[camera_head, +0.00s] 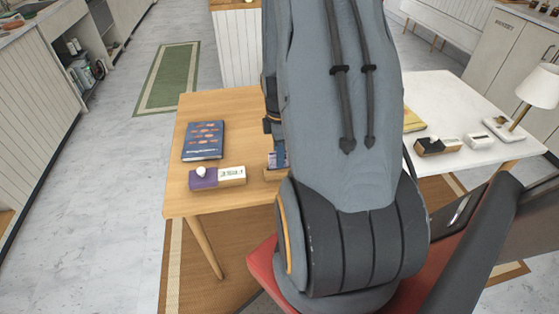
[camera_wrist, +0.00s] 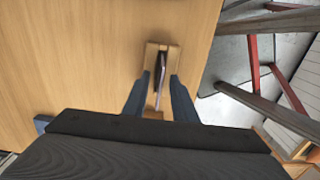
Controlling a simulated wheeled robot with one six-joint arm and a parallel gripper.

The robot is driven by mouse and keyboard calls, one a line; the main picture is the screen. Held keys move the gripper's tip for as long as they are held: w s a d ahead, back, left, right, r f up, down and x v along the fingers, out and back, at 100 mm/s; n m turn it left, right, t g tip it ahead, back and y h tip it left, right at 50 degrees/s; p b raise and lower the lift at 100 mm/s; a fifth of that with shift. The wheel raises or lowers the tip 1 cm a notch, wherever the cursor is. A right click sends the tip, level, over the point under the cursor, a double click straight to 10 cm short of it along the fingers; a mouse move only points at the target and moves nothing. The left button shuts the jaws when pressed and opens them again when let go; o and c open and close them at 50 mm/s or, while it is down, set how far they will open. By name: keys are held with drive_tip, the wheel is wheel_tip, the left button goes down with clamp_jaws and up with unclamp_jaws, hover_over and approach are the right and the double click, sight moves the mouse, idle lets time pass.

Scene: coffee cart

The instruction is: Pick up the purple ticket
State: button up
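In the wrist view, a thin card (camera_wrist: 160,68), seen edge-on with a dull purple-pink edge, stands in a small wooden holder (camera_wrist: 152,50) on the table. I take it for the purple ticket. My gripper (camera_wrist: 159,78) points down with its two fingers apart, one on each side of the card. Gaps show between the fingers and the card. In the head view, a wooden holder (camera_head: 272,174) with a bluish-purple card (camera_head: 278,160) shows partly beside my arm. My arm hides the rest of it and my gripper there.
On the wooden table (camera_head: 235,117) lie a dark blue book (camera_head: 204,140), a purple block (camera_head: 203,180) with a white knob, and a small display block (camera_head: 232,176). A white table (camera_head: 455,100) with a lamp (camera_head: 537,92) stands right. A red seat (camera_head: 265,268) is near the front.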

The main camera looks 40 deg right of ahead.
drive_tip(key=shift+f, duration=1.05)
clamp_jaws()
wheel_tip(320, 180, up, 10)
drive_tip(key=shift+f+b, duration=0.15)
drive_tip(key=shift+b, duration=0.6)
drive_tip(key=shift+r+p, duration=2.3)
drive_tip(key=shift+r, duration=0.35)
